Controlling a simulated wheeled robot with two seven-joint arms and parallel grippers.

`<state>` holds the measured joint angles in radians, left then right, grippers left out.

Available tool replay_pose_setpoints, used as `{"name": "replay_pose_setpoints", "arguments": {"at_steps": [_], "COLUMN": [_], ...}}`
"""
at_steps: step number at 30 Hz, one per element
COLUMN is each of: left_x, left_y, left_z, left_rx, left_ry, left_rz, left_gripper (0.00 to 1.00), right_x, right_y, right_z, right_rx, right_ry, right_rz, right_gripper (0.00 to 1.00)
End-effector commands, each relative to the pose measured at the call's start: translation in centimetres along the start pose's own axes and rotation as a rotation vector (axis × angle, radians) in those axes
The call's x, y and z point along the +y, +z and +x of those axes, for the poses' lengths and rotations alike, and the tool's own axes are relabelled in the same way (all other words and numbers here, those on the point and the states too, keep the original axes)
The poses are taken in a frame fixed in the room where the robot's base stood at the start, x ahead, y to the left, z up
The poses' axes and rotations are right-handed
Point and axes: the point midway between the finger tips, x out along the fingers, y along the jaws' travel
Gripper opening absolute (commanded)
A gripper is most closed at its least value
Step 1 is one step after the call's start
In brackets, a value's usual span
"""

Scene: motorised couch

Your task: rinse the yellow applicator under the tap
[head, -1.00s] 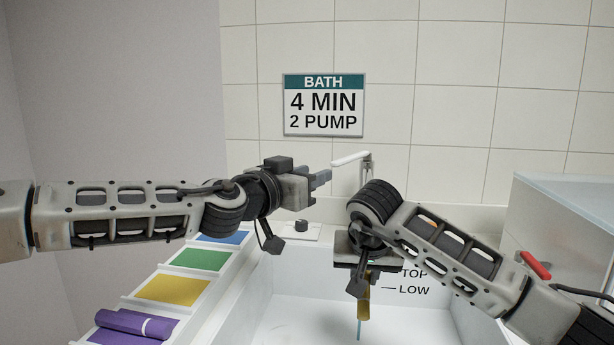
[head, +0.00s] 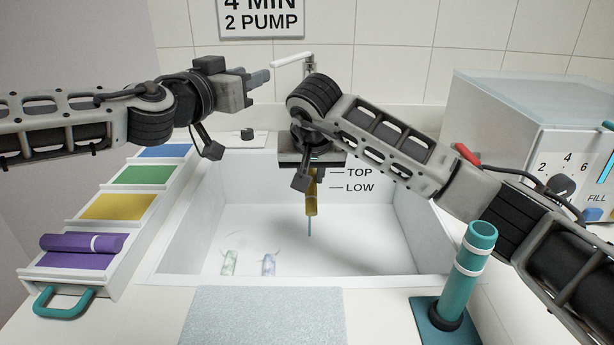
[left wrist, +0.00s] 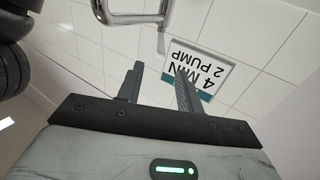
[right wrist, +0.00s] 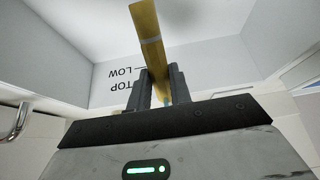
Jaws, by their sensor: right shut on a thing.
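The yellow applicator (head: 311,195) hangs upright over the white basin (head: 385,215). My right gripper (right wrist: 160,78) is shut on it; the applicator also shows in the right wrist view (right wrist: 148,30). A thin blue line runs below its lower end; I cannot tell whether it is water or part of the applicator. The tap's white lever (head: 292,60) is at the back wall, with its metal body in the left wrist view (left wrist: 160,40). My left gripper (head: 262,78) is open and empty, just beside the lever's left end. The spout is hidden behind my right arm in the head view.
Two small patterned tubes (head: 268,264) and (head: 230,262) lie in the basin. A coloured rack with a purple roll (head: 80,243) stands left. A teal cylinder (head: 472,262) stands front right. A control box (head: 550,140) is right. A grey mat (head: 262,318) lies in front.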

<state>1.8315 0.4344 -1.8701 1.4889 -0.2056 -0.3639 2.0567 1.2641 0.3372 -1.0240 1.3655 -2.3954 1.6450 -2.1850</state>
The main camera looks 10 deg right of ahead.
Motion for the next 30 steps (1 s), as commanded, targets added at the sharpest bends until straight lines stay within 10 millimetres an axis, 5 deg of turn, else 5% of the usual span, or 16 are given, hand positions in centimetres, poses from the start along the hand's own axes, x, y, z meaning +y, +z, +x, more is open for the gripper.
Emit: {"name": "replay_pose_setpoints", "arguments": {"at_steps": [17,30], "left_x": [-0.1,-0.1], "left_y": [0.3,0.2], "left_z": [-0.7,5.5], "left_rx": [-0.005,-0.004], "left_ry": [-0.001,-0.002], "left_rz": [-0.003,0.003], "left_gripper": [0.36,0.36], "right_x": [0.0,0.0], "right_y": [0.0,0.0], "right_z": [0.0,0.0], "right_rx": [0.001,0.001], "right_ry": [0.000,0.000], "right_rz": [0.000,0.000], "right_gripper": [0.00,0.00]}}
